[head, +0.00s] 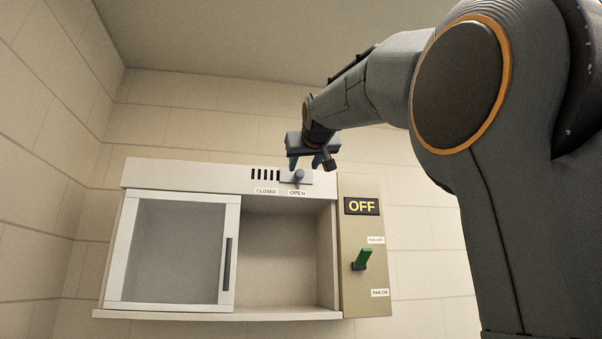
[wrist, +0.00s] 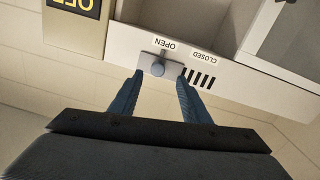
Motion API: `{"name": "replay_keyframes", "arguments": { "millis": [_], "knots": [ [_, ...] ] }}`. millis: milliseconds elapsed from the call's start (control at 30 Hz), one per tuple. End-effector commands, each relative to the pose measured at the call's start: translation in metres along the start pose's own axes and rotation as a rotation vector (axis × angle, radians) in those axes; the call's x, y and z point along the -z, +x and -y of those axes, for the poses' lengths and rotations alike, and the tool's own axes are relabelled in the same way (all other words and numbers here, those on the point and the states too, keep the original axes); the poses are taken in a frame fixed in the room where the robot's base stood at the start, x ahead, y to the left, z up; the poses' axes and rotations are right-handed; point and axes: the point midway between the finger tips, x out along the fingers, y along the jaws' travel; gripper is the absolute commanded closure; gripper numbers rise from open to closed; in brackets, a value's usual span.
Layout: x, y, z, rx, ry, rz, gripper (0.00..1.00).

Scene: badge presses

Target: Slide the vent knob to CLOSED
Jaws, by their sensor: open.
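The vent knob (head: 299,175) is a small blue-grey round knob on a light slide plate (head: 316,178) on the cabinet's top band. It sits above the OPEN label (head: 297,192), to the right of the dark vent slots (head: 265,175) and the CLOSED label (head: 265,191). My gripper (head: 305,163) is open just above and in front of the knob. In the wrist view, upside down, the knob (wrist: 157,70) appears between and just beyond the two blue fingertips (wrist: 160,74). The fingers look apart from it; contact cannot be told for certain.
The white wall cabinet (head: 160,310) has a glass sliding door (head: 175,250) at left and an open bay (head: 287,250) at right. A side panel (head: 350,300) carries an OFF sign (head: 362,206) and a green lever (head: 364,258). Bare tiled wall surrounds it.

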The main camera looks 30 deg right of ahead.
Motion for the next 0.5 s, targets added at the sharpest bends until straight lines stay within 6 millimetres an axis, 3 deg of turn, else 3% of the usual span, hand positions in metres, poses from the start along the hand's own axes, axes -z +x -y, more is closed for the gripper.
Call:
{"name": "replay_keyframes", "arguments": {
  "millis": [167, 500],
  "knots": [
    [0.01, 0.009, -0.004, -0.005, -0.001, -0.013, 0.57],
    [0.011, 0.06, -0.003, -0.004, -0.001, -0.012, 0.57]
  ]
}}
